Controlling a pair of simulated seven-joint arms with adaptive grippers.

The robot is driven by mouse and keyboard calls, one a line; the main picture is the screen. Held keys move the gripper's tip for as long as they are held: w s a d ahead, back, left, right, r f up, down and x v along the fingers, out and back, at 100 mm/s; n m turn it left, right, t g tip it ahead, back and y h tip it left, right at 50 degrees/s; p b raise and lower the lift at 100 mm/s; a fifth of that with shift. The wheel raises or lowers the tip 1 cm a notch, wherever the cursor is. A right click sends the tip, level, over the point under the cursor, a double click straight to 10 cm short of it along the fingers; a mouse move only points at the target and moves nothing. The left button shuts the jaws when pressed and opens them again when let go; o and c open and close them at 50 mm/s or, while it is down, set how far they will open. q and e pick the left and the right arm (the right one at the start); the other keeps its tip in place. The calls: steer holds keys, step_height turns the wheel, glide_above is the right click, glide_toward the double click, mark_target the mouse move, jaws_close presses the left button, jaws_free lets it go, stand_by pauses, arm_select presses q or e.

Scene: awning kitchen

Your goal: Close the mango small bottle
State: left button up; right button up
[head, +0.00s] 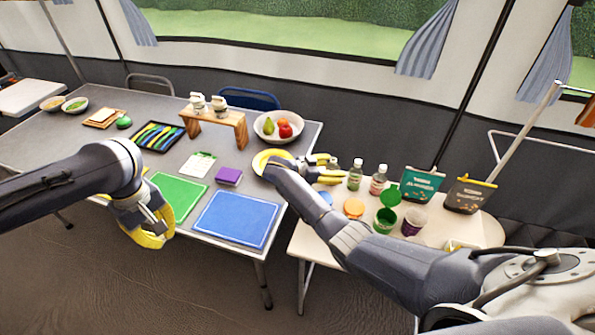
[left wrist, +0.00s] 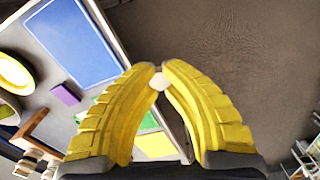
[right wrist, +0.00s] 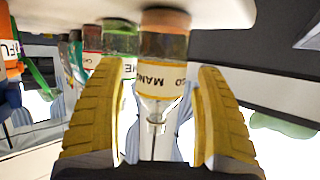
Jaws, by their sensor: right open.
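The mango small bottle (right wrist: 162,85) shows upside down in the right wrist view, with clear glass, a yellow MANGO label and a bare, uncapped mouth. My right gripper (head: 334,170) is open, its fingers on either side of the bottle in the right wrist view (right wrist: 167,110), with gaps beside the glass. In the head view the bottle is mostly hidden by the fingers. My left gripper (head: 152,237) hangs at the front edge of the grey table. Its tips are closed on a small white piece, which looks like a cap (left wrist: 160,81).
A green-labelled bottle (head: 355,176) and a red-labelled bottle (head: 378,182), both white-capped, stand right of my right gripper. A green can (head: 385,222), a purple cup (head: 413,222) and two pouches (head: 420,186) share the white table. The grey table holds a blue board (head: 236,219) and a fruit bowl (head: 261,131).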

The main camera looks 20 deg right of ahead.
steer(key=shift+d, duration=0.1)
stand_by(0.3)
steer(key=c, duration=1.3)
steer(key=shift+c, duration=0.2)
step_height(320, 180, up, 20)
steer(key=shift+f, duration=0.2)
stand_by(0.9)
steer(key=shift+r, duration=0.15)
stand_by(0.3)
steer(key=o, duration=0.6)
jaws_close()
